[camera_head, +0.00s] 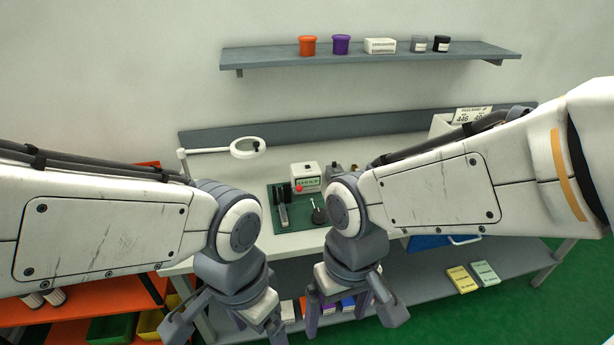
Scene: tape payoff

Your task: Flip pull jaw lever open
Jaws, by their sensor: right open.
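A small tape tester stands on a green mat (300,222) on the workbench. It has a white box (306,172) with a lit green display and a red button. A grey upright piece (283,214) with a black top and a dark round piece (318,215) sit in front of the box. I cannot tell which part is the pull jaw lever or how it stands. My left gripper (222,328) and my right gripper (352,310) both hang open and empty in front of the bench's front edge, apart from the tester.
A magnifier lamp (248,148) stands at the back left of the bench. Grey metal parts (336,170) stand right of the box, partly behind my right arm. A wall shelf (370,55) holds several containers. Yellow and green packets (462,280) lie on the lower shelf.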

